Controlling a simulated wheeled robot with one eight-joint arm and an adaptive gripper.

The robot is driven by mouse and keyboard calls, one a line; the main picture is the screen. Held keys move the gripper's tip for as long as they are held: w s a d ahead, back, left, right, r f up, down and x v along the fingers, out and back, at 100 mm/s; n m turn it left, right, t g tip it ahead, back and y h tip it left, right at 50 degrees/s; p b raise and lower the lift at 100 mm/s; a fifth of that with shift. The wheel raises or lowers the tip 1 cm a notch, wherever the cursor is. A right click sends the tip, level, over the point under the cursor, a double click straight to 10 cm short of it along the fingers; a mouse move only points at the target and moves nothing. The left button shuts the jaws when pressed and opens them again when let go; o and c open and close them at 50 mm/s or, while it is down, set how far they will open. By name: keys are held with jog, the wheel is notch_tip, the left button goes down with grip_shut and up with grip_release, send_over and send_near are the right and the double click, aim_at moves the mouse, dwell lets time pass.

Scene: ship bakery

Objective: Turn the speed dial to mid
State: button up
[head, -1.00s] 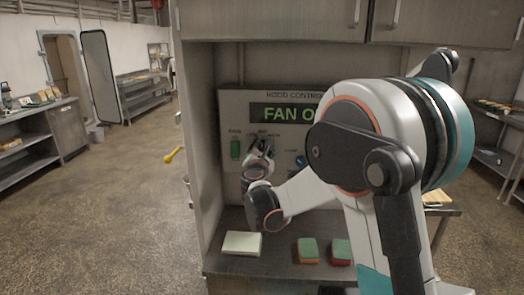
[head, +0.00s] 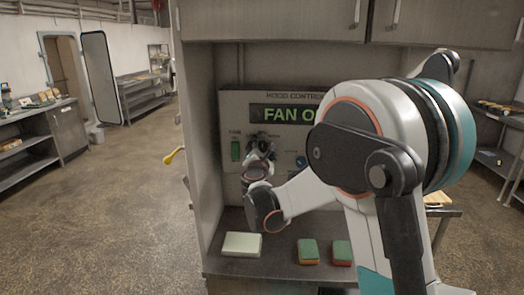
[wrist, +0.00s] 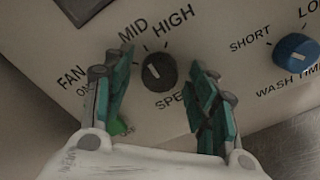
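The black speed dial (wrist: 160,72) is on the pale control panel (wrist: 235,70) in the wrist view. Its white mark slants up and left, roughly toward the MID label (wrist: 133,30). HIGH is to the right of MID; any label further left by the dial is hidden behind a finger. My gripper (wrist: 162,95) is open, with one finger on each side of the dial and a visible gap at both sides. In the head view my gripper (head: 261,146) is in front of the panel and covers part of the dial area.
A blue wash-time dial (wrist: 295,52) is to the right of the speed dial. A green switch (head: 236,151) is left of my gripper. A pale block (head: 242,245) and two sponges (head: 308,252) (head: 341,253) lie on the counter below. The display (head: 285,114) reads "FAN O", partly covered by my arm.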

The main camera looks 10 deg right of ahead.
jog(key=v, duration=1.2)
jog(key=s+d+f+m+g+b, duration=0.1)
jog(key=s+d+m+g, duration=0.2)
jog(key=s+d+m, duration=0.35)
jog(key=s+d+f+m+g+b, duration=0.1)
jog(key=s+d+f+m+g, duration=0.15)
jog(key=s+m, duration=0.65)
jog(key=s+a+f+m+g+y, duration=0.1)
jog(key=s+f+m+y, duration=0.1)
jog(key=s, duration=0.5)
jog(key=s+a+f+m+g+y, duration=0.1)
jog(key=s+a+f+m+g, duration=0.1)
jog(key=s, duration=0.5)
jog(key=s+a+f+m+g+y+b, duration=0.1)
jog(key=s+a+f+m+y, duration=0.1)
jog(key=s, duration=0.4)
jog(key=shift+s+a+f+m+g+y, duration=0.3)
jog(key=shift+s+f+m+g, duration=0.1)
jog(key=shift+f+m, duration=0.55)
